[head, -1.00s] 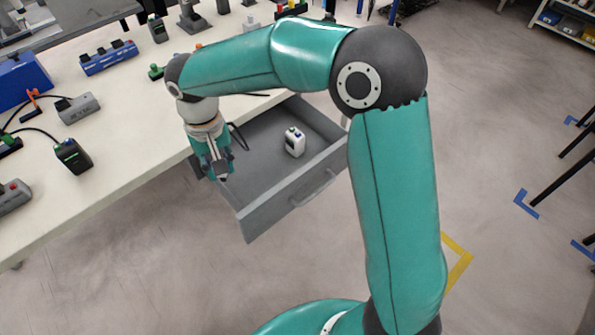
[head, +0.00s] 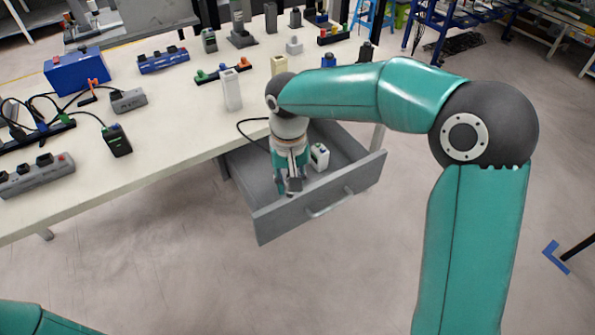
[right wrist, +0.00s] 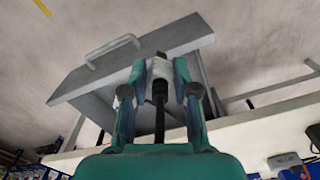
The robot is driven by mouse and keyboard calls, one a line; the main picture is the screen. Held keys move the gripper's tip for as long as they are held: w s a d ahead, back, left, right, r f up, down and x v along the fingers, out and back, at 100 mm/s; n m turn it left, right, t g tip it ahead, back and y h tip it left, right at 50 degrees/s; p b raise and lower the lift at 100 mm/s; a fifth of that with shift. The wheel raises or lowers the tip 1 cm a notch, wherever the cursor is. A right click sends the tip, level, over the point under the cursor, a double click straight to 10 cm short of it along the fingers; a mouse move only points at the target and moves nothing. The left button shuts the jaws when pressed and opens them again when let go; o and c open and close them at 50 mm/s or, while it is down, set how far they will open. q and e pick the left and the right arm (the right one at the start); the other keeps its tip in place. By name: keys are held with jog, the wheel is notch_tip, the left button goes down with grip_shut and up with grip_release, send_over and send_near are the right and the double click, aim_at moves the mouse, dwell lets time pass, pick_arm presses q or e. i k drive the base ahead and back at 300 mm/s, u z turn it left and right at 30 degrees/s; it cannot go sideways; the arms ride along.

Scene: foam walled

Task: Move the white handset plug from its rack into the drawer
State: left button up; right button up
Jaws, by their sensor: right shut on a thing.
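My right gripper (head: 294,188) points down over the open grey drawer (head: 248,178), near its front panel. It is shut on the white handset plug (right wrist: 160,70), which shows in the right wrist view as a pale body with a dark tip between the fingers. A black cable (right wrist: 160,122) runs from the plug towards the wrist. In the head view the fingers mostly hide the plug. I cannot tell whether it touches the drawer floor. A rack with green and orange plugs (head: 222,72) stands on the table. My left gripper is out of view.
A white item with a dark top (head: 320,157) stands in the drawer, just right of my right gripper. A tall white block (head: 231,92) stands on the table (head: 180,120). Power strips, a black charger (head: 117,140) and a blue box (head: 77,71) lie further left.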

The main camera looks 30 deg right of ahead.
aim_at(273, 180)
jog(key=i, duration=1)
